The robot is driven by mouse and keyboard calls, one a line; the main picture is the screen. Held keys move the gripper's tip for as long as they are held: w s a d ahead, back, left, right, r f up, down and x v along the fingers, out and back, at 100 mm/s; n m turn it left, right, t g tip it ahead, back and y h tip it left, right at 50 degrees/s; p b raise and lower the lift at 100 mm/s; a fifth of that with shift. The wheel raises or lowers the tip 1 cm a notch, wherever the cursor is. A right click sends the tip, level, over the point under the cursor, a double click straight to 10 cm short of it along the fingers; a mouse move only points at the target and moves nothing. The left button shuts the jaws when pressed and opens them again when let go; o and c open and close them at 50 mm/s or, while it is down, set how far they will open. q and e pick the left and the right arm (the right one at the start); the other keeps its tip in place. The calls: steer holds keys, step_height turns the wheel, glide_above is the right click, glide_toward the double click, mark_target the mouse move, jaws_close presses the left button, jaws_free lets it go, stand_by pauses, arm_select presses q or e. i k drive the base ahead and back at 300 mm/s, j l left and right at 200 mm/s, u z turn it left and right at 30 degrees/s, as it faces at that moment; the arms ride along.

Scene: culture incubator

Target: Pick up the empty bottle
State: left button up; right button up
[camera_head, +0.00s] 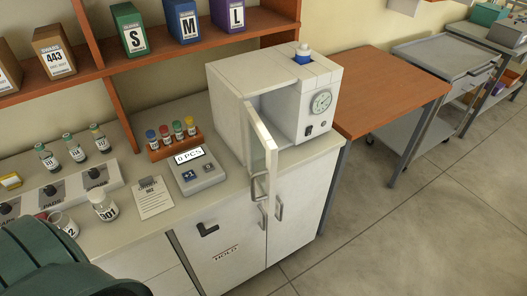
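Several small labelled vials (74,148) stand further back on the left. I cannot tell which of these is the empty bottle. Neither of my grippers is in view.
The incubator's door (262,148) stands open towards the front. A counting device (196,171), a clipboard (154,198) and a rack of colour-capped vials (174,142) share the counter. A shelf (85,80) hangs above. A wooden table (392,88) at right is bare.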

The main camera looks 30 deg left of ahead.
mark_target(61, 221)
steer(key=u, duration=2.55)
